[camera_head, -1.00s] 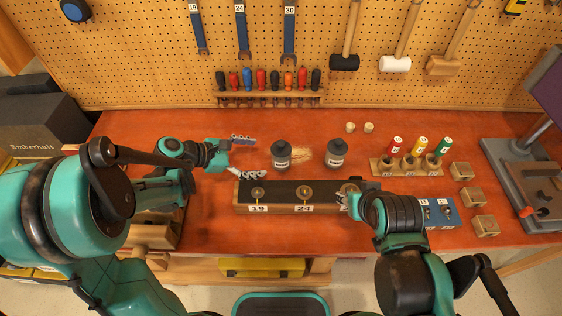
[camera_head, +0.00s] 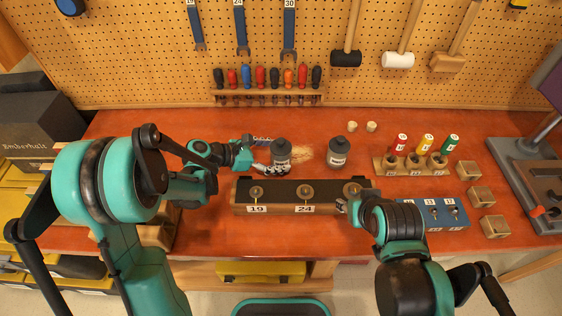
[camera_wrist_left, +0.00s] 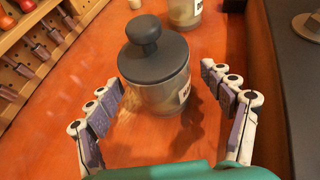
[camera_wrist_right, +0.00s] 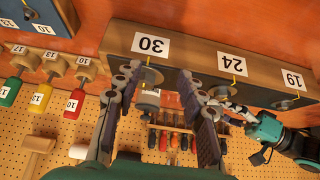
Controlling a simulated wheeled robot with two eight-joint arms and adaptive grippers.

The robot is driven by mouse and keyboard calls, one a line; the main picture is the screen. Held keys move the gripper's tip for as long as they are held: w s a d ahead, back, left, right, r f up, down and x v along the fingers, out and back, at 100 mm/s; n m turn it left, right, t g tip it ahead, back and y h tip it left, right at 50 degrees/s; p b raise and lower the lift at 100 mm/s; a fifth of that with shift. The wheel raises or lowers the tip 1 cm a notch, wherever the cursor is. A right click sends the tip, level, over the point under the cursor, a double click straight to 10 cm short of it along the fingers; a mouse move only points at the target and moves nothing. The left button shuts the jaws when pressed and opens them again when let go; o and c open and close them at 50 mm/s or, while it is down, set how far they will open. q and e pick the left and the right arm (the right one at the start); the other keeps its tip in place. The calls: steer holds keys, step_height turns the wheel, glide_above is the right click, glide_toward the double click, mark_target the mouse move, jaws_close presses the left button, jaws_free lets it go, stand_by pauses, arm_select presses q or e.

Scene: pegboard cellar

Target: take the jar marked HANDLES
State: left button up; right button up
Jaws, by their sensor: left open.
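Two dark-lidded glass jars stand on the red bench, a left jar (camera_head: 281,153) and a right jar (camera_head: 338,153). Both have white labels too small to read in the head view. My left gripper (camera_head: 268,158) is open, its fingers either side of the left jar. In the left wrist view, this jar (camera_wrist_left: 155,62) stands upright between the spread fingers, with a gap on each side. Its label is turned to the right and mostly cut off from view. My right gripper (camera_wrist_right: 159,80) is open and empty by the block's 30 end.
A dark-topped block (camera_head: 304,190) marked 19, 24 and 30 lies just in front of the jars.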

mark_target(279, 146)
arm_select(q)
steer(key=shift+r, duration=0.1)
jaws_close()
steer(key=shift+r+p, duration=0.3)
steer(key=shift+r, duration=0.25)
step_height(279, 146, up, 3)
steer(key=shift+d+r+p, duration=0.1)
steer(key=shift+r+p, duration=0.05)
steer(key=shift+p, duration=0.55)
steer(key=s+d+r+p, duration=0.3)
steer(key=s+d+r, duration=0.2)
steer(key=d, duration=0.5)
steer(key=shift+s+r, duration=0.35)
steer(key=shift+r, duration=0.45)
steer(key=c, duration=1)
jaws_free()
jaws_close()
